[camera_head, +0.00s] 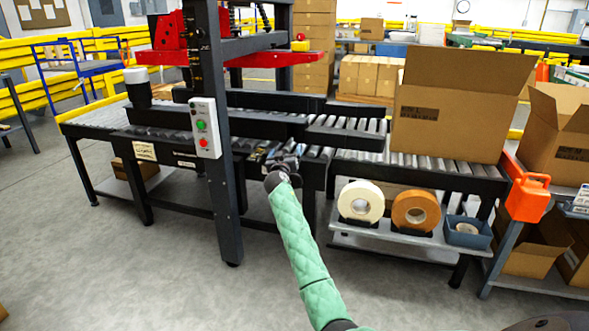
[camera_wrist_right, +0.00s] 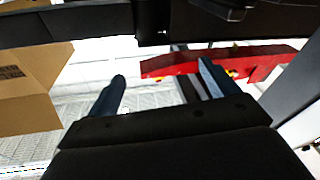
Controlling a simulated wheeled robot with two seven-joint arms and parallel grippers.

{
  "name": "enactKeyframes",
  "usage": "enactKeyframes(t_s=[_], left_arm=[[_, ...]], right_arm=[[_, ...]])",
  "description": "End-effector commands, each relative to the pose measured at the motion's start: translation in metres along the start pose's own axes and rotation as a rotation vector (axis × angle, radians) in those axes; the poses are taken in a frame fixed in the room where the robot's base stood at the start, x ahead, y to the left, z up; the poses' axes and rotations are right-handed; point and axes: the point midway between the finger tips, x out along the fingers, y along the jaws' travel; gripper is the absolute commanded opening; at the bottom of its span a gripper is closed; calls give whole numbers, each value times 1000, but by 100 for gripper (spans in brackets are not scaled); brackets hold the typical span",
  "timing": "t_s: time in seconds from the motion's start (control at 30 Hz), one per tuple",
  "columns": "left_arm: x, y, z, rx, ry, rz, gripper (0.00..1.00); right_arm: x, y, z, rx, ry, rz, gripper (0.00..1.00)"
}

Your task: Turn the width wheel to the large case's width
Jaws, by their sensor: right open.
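My right arm reaches up in the head view to the front edge of the case-sealing machine's conveyor. My right gripper (camera_head: 288,157) is at that edge, right of the black post. In the right wrist view its two fingers are spread with nothing between them, so the gripper (camera_wrist_right: 161,70) is open. I cannot make out the width wheel; my gripper and wrist cover part of the machine's front edge. The large open cardboard case (camera_head: 445,118) stands upright on the rollers at the right. My left gripper is not in view.
A control box (camera_head: 205,128) with green and red buttons is on the black post (camera_head: 222,190). Black guide rails (camera_head: 220,118) run above the rollers. Tape rolls (camera_head: 361,202) sit on the shelf below. An orange container (camera_head: 528,198) hangs right. Grey floor is clear in front.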

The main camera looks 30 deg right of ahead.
Motion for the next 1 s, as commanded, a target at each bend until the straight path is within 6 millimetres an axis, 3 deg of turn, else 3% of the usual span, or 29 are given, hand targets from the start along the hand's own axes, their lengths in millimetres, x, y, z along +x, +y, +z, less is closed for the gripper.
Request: enactKeyframes(t_s=[0.03, 0.13, 0.27, 0.6, 0.8, 1.0], left_arm=[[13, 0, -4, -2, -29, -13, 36], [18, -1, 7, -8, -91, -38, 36], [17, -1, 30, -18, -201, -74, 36], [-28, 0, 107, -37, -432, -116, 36], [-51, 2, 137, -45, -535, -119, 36], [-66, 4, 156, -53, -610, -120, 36]], right_arm=[[2, -2, -12, -69, 0, -16, 86], [-1, -15, -8, -248, -6, -46, 86], [-9, -28, 17, -606, -21, -83, 86], [-35, -42, 106, -1508, -58, -113, 86], [-47, -45, 136, -1942, -100, -127, 86], [-48, -31, 149, -2331, -173, -141, 86]])
